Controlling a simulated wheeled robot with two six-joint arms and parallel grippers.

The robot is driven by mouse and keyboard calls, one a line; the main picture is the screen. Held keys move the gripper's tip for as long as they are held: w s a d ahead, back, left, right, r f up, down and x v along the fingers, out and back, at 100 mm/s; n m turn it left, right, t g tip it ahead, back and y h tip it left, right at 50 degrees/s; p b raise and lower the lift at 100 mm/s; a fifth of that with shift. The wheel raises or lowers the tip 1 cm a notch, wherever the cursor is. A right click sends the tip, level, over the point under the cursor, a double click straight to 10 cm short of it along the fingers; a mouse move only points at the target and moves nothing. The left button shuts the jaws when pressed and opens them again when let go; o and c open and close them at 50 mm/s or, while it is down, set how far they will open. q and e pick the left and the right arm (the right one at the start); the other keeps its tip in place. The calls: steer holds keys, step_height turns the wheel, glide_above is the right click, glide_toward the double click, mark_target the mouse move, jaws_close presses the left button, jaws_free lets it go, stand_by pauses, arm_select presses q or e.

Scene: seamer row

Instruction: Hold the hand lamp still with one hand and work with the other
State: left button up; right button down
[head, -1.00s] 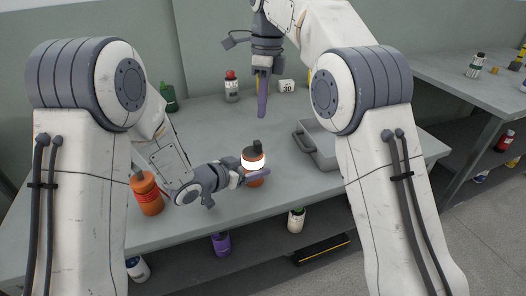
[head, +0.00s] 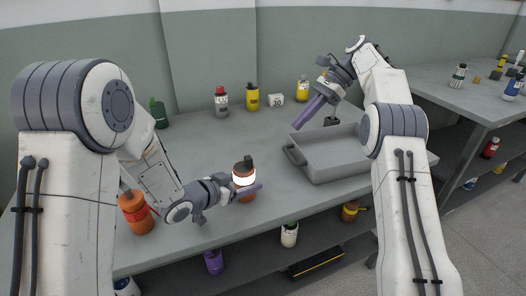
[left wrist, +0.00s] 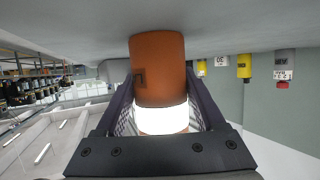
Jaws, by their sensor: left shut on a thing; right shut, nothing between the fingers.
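The hand lamp (head: 244,179), orange-brown with a glowing white band and a dark top, is upright near the table's front edge. My left gripper (head: 249,190) is shut around it. In the left wrist view the lamp (left wrist: 158,75) sits between both fingers, its bright band close to the palm. I cannot tell whether its base rests on the table. My right gripper (head: 302,121) is shut and empty, raised over the table by the back left of the grey tray, fingers pointing down and left.
The grey tray (head: 340,171) stands right of the lamp and looks empty. An orange bottle (head: 138,214) is near my left arm. Along the back are a green bottle (head: 157,112), a grey red-capped bottle (head: 222,102), yellow bottles (head: 252,97) and a white "30" block (head: 276,100). The table's middle is clear.

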mark_target(248, 157)
steer(key=shift+a, duration=0.1)
steer(key=a+r+x, duration=0.1)
steer(key=r+x, duration=0.1)
steer(key=x, duration=1)
steer(key=shift+s+a+f, duration=0.25)
steer(key=shift+s+a, duration=0.15)
steer(key=shift+a, duration=0.25)
steer(key=shift+a, duration=0.1)
steer(key=shift+s+a, duration=0.25)
steer(key=shift+a, duration=0.5)
steer(key=shift+s+a, duration=0.3)
steer(key=shift+a, duration=0.4)
